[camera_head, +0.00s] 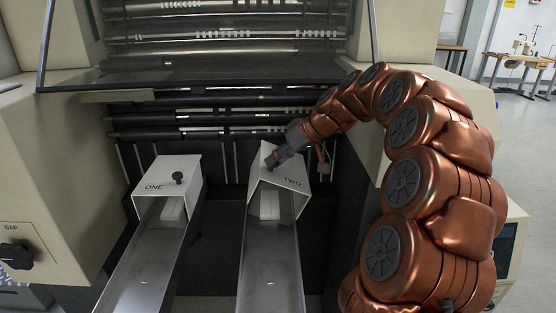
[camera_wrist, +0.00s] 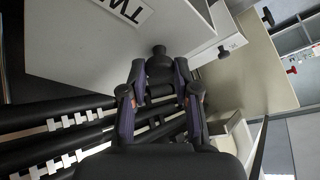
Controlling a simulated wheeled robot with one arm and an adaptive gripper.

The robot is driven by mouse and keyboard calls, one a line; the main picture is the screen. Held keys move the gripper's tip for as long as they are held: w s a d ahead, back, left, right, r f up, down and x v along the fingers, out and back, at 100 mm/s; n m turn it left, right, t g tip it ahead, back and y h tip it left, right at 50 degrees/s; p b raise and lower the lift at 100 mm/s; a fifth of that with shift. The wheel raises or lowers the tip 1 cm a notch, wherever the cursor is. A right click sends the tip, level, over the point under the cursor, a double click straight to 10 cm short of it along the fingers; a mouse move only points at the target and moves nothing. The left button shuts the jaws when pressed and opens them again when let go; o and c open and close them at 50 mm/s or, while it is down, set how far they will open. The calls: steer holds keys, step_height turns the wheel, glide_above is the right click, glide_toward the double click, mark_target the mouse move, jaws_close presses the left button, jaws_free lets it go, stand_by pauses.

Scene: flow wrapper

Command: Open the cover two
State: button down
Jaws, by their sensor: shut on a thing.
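Cover two (camera_head: 293,172) is a white box-like cover labelled TWO, over the rear end of the right-hand metal chute (camera_head: 271,265). It looks skewed compared with cover one (camera_head: 155,172), which sits to its left over its own chute. In the wrist view my gripper (camera_wrist: 160,82) is shut on the black knob (camera_wrist: 159,52) of cover two, whose white face and label (camera_wrist: 125,10) fill the upper left. In the head view the gripper hides this knob.
Cover one has a free black knob (camera_head: 178,177). Dark rollers and bars (camera_head: 200,120) lie behind the covers, below a clear guard panel (camera_head: 210,75). Cream machine housings (camera_head: 50,160) stand on both sides. A dark gap separates the two chutes.

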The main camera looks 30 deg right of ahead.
steer(key=c, duration=0.9)
jaws_free()
steer(key=v, duration=1.2)
steer(key=shift+d, duration=0.1)
